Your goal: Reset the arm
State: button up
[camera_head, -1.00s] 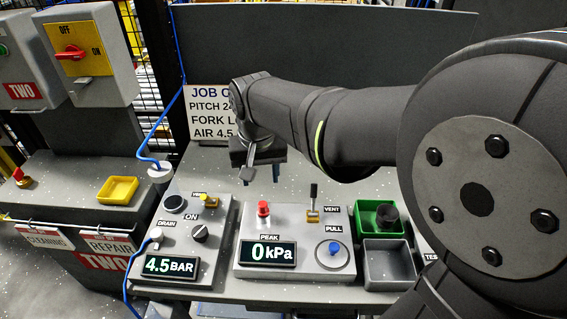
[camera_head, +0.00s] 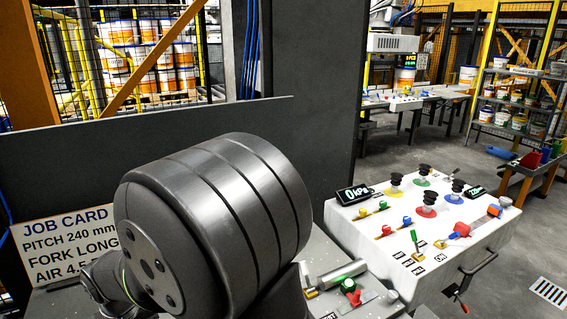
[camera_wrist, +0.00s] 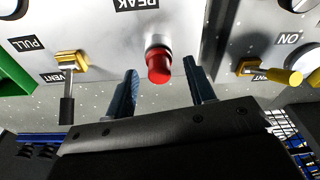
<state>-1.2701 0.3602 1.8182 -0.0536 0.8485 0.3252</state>
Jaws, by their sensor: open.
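My arm (camera_head: 210,225) fills the lower left of the head view, its end running down past the job card. My gripper is hidden there. A red knob (camera_wrist: 158,66) on the grey control panel (camera_wrist: 110,35) appears between the fingertips. I cannot tell how far the fingers are from it.
Yellow-based levers, one marked VENT (camera_wrist: 70,62) and one at right (camera_wrist: 270,72), flank the gripper. A white job card (camera_head: 62,245) stands behind my arm.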

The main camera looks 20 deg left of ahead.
jog(key=shift+r, duration=1.15)
jog(key=shift+f, duration=0.1)
